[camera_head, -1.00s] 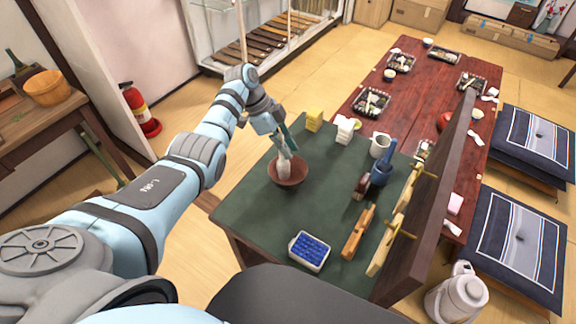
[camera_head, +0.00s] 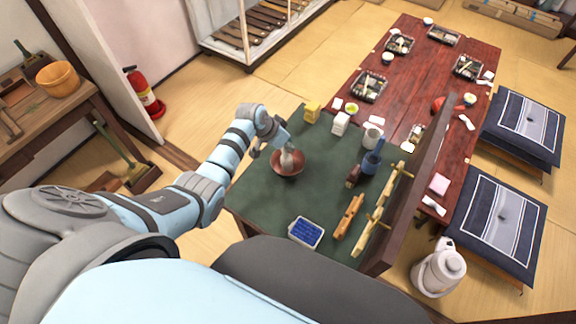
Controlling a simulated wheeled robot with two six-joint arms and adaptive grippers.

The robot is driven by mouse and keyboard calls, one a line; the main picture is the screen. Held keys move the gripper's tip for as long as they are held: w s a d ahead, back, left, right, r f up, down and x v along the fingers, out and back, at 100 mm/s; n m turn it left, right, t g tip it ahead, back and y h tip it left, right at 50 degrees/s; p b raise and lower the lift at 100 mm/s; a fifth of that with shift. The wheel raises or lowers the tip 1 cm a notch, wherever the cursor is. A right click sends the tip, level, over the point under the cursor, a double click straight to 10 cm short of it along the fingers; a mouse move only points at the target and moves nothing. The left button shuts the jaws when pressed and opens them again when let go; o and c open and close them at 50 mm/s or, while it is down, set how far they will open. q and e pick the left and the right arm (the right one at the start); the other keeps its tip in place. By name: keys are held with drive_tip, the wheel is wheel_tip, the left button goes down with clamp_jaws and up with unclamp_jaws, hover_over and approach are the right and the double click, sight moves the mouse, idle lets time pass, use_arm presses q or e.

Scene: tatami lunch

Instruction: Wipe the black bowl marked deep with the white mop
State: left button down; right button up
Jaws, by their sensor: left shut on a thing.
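A reddish-brown bowl (camera_head: 278,167) stands on the dark green top of the near table. My left gripper (camera_head: 284,148) is at the bowl's upper left rim, shut on the white mop (camera_head: 291,160). The mop's pale head is inside the bowl. Its handle is mostly hidden by the gripper, and I cannot tell whether the head touches the bowl's inner wall. My right gripper is out of view.
A blue container (camera_head: 371,162) is to the right. A blue-filled tray (camera_head: 306,232) is at the front. A dark upright board (camera_head: 408,215) edges the right side.

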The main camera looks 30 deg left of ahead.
use_arm(q)
drive_tip(key=m+g+h+b, duration=0.1)
drive_tip(key=m+b, duration=0.1)
drive_tip(key=b, duration=0.1)
drive_tip(key=f+m+b, duration=0.1)
drive_tip(key=m+b, duration=0.2)
drive_tip(key=m+g+h+b, duration=0.1)
drive_tip(key=m+b, duration=0.1)
drive_tip(key=b, duration=0.1)
drive_tip(key=shift+w+f+m+g+h+b, duration=0.15)
drive_tip(key=shift+w+m+g+h+b, duration=0.15)
drive_tip(key=shift+m+b, duration=0.1)
drive_tip(key=m+g+b, duration=0.1)
drive_tip(key=m+b, duration=0.1)
drive_tip(key=b, duration=0.3)
drive_tip(key=m+g+b, duration=0.1)
drive_tip(key=m+b, duration=0.2)
drive_tip(key=b, duration=0.2)
drive_tip(key=shift+d+m+g+h, duration=0.2)
drive_tip(key=shift+m+g+h, duration=0.1)
drive_tip(key=shift+r+b, duration=0.35)
drive_tip(key=shift+b, duration=0.05)
drive_tip(key=shift+s+r, duration=0.1)
drive_tip(key=shift+r, duration=0.15)
